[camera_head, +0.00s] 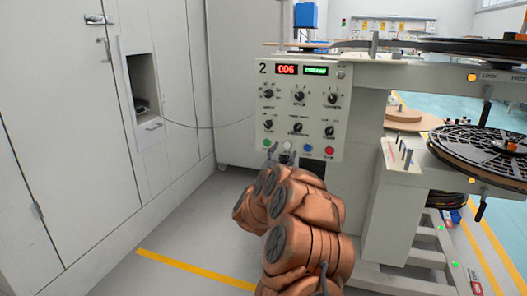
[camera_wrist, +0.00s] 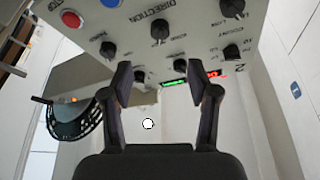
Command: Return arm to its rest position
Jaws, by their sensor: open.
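My copper-coloured arm (camera_head: 300,215) reaches forward and is folded in front of the control panel (camera_head: 318,112) of station 2. In the wrist view my gripper (camera_wrist: 159,80) is open, with its two dark fingers apart and nothing between them. The panel also shows in the wrist view (camera_wrist: 200,22), at a slant across the top, beyond the fingertips. In the head view the gripper is mostly hidden by the arm, just below the panel's buttons. I cannot tell whether the fingers touch the panel.
Right of the panel, a reel (camera_head: 482,155) and grey machine frame (camera_head: 375,215) stand close to the arm. White cabinets (camera_head: 70,120) line the left, with a thin cable to a recess. Grey floor (camera_head: 190,225) with a yellow line is clear between.

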